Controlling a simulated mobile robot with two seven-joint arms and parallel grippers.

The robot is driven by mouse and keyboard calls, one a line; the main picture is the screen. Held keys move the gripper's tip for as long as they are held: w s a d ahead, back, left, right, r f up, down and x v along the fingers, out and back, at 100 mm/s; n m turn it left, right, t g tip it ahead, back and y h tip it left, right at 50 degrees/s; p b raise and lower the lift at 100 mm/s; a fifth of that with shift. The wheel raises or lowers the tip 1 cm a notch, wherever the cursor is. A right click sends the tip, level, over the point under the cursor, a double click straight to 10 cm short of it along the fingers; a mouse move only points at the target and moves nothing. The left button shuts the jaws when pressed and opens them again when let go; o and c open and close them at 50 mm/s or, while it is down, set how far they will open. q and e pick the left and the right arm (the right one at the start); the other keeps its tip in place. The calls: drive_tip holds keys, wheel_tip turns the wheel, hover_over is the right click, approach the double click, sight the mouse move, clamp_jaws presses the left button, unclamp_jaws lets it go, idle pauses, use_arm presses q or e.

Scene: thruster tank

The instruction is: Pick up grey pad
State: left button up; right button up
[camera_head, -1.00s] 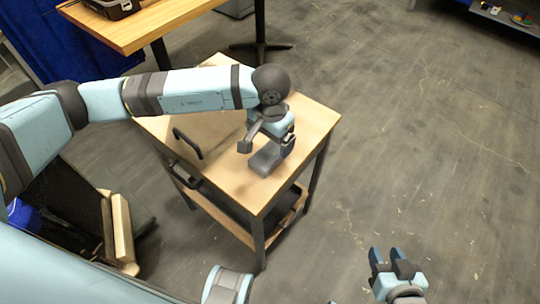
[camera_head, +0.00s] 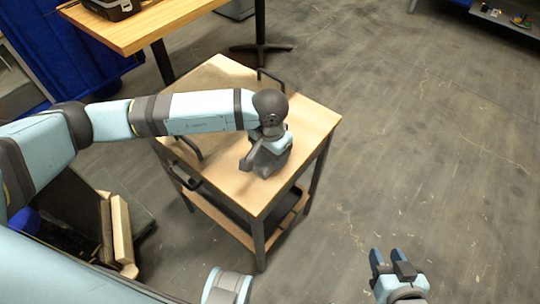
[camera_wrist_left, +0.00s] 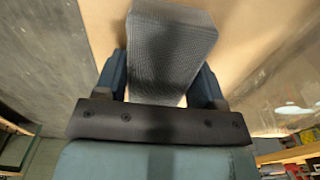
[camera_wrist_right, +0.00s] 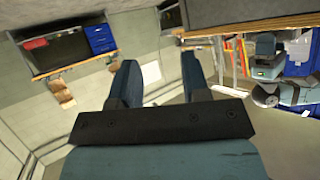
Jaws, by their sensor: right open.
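The grey pad (camera_head: 266,171) is on the wooden top of the small cart (camera_head: 310,115), mostly hidden under my left gripper (camera_head: 260,158) in the head view. In the left wrist view the textured grey pad (camera_wrist_left: 168,50) lies between the two fingers of my left gripper (camera_wrist_left: 163,78), above the wooden surface. The fingers are on both sides of it; whether they press on it cannot be told. My right gripper (camera_head: 388,258) is open and empty over the floor, away from the cart; its spread fingers also show in the right wrist view (camera_wrist_right: 162,80).
A wooden table (camera_head: 150,25) with a black case (camera_head: 112,8) stands behind left. Wooden boards (camera_head: 120,230) are at lower left.

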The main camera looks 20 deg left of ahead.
use_arm(q)
wheel_tip(320, 180, up, 20)
drive_tip(key=p, duration=0.2)
idle(0.5)
